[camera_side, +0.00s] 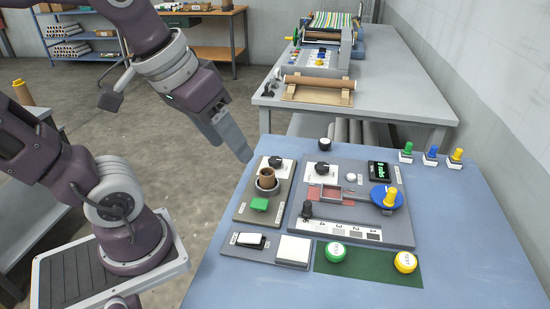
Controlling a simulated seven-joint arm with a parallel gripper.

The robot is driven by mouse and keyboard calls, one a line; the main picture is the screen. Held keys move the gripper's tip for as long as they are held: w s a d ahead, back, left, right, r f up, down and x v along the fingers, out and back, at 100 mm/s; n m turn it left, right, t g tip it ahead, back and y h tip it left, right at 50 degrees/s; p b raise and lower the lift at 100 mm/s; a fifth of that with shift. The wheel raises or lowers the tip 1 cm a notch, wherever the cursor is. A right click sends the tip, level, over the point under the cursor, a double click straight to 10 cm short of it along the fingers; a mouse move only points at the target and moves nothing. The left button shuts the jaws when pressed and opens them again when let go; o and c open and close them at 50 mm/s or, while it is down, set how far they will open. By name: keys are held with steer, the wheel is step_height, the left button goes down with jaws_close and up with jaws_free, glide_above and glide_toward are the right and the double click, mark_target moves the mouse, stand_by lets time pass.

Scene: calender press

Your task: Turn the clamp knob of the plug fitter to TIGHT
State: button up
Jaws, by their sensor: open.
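A small left panel (243,212) on the blue table carries a black knob (275,161) on a white label plate at its back. A brown tube (267,174) stands upright in a dark ring there, with a green button (259,204) in front. This panel looks like the plug fitter, but its lettering is too small to read, as is the knob's setting. My gripper (242,154) is open and empty, pointing down, left of the black knob in the picture and apart from it. Only one finger shows clearly.
A larger panel (400,235) to the right has another black knob (322,169), a display (379,171) and a blue disc (381,196) with a yellow plug. Green (406,152), blue (431,156) and yellow (455,157) plugs stand at the back right.

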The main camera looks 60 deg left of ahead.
steer(key=w+a+n+g, duration=0.2)
steer(key=w+a+n, duration=0.4)
steer(key=w, duration=0.5)
steer(key=n+g, duration=0.3)
steer(key=n, duration=1.2)
glide_above(275, 160)
step_height(275, 160, down, 17)
steer(key=shift+d+f, duration=0.1)
steer(key=shift+f, duration=0.1)
steer(key=shift+n, duration=0.4)
steer(key=f, duration=0.7)
steer(key=shift+w+a, duration=0.1)
steer(key=shift+a, duration=0.1)
steer(key=shift+f, duration=0.4)
jaws_close()
